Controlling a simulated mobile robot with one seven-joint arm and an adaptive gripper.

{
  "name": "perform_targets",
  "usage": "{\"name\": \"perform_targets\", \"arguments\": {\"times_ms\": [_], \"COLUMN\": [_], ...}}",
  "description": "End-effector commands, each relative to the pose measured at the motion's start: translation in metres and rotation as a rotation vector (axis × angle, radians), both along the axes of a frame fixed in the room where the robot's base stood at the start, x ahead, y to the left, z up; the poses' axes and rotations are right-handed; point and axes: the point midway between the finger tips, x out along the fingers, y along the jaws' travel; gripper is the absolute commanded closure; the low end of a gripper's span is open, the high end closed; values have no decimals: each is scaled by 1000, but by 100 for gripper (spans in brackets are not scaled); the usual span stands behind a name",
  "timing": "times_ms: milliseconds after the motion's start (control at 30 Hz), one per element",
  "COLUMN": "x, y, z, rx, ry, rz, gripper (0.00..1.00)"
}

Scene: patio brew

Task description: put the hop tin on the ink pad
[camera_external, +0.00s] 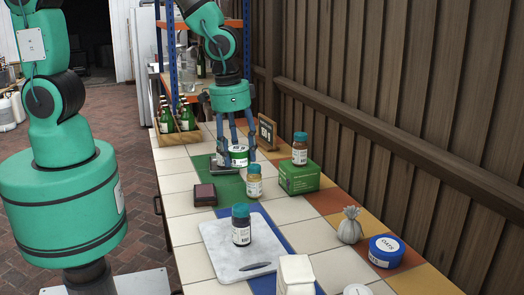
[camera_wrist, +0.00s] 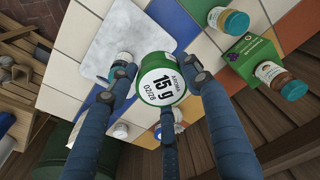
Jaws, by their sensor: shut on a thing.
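My gripper (camera_external: 237,160) is shut on the hop tin (camera_external: 239,150), a short green tin with a white label. In the wrist view the tin (camera_wrist: 160,84) sits between my three blue fingers, its lid reading "15 g" and facing the camera. In the outside view the tin is over the far part of the table, by a flat grey-black thing (camera_external: 219,167) partly hidden by my fingers. The gap under the tin is unclear. A dark maroon square pad (camera_external: 204,194), which looks like the ink pad, lies nearer the camera on the left side of the table.
A teal-lidded jar (camera_external: 254,183) stands close in front of my gripper. A green box (camera_external: 299,179) with a jar (camera_external: 300,150) on top is to the right. A small sign (camera_external: 266,133) and a bottle crate (camera_external: 177,137) are behind. A marble board (camera_external: 222,262) carries another jar (camera_external: 241,226).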

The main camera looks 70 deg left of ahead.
Motion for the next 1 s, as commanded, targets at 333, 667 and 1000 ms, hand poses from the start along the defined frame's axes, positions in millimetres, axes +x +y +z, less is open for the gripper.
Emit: {"name": "perform_targets", "arguments": {"times_ms": [333, 667, 1000], "x": [-64, -131, -187], "y": [75, 129, 161], "z": [-4, -14, -28], "rx": [1, 3, 2], "ry": [3, 4, 4], "rz": [163, 313, 429], "gripper": [73, 73, 73]}}
